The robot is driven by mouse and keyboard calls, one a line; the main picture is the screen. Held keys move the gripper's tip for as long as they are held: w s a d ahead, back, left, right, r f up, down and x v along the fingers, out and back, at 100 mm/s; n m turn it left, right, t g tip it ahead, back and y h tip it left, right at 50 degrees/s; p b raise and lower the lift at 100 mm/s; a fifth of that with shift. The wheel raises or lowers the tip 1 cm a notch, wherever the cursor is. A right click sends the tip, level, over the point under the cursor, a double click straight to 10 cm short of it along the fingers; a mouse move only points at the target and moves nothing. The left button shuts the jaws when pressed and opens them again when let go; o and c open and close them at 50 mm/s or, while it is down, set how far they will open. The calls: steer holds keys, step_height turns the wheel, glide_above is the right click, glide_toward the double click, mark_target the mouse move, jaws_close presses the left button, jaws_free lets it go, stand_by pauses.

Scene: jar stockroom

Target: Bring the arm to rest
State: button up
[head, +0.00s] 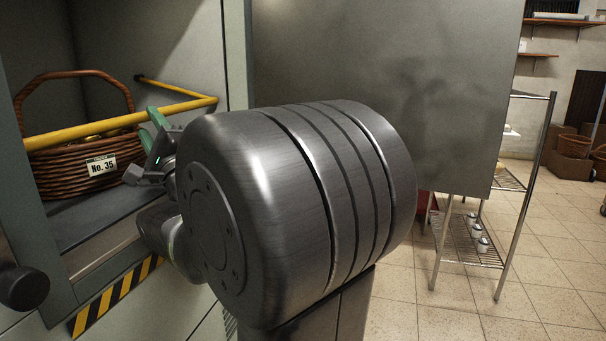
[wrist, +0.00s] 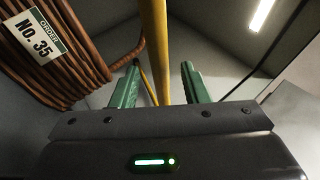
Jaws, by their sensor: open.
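My arm's large metal joint fills the middle of the head view. My gripper (head: 156,129) is partly hidden behind it, at the mouth of a grey compartment. In the wrist view my gripper (wrist: 159,82) shows two green fingers set apart, with nothing held between them. A yellow bar (wrist: 154,45) shows beyond and between the fingers in that view. I cannot tell whether the fingers touch it.
A wicker basket (head: 85,160) labelled No. 35 sits in the compartment behind the yellow bar (head: 120,121). A grey panel (head: 400,70) stands right of the compartment. A wire shelf rack (head: 462,240) with several small jars stands farther right. Tiled floor (head: 545,300) is open there.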

mark_target(147, 120)
steer(key=shift+x, duration=2.55)
steer(key=shift+d, duration=0.1)
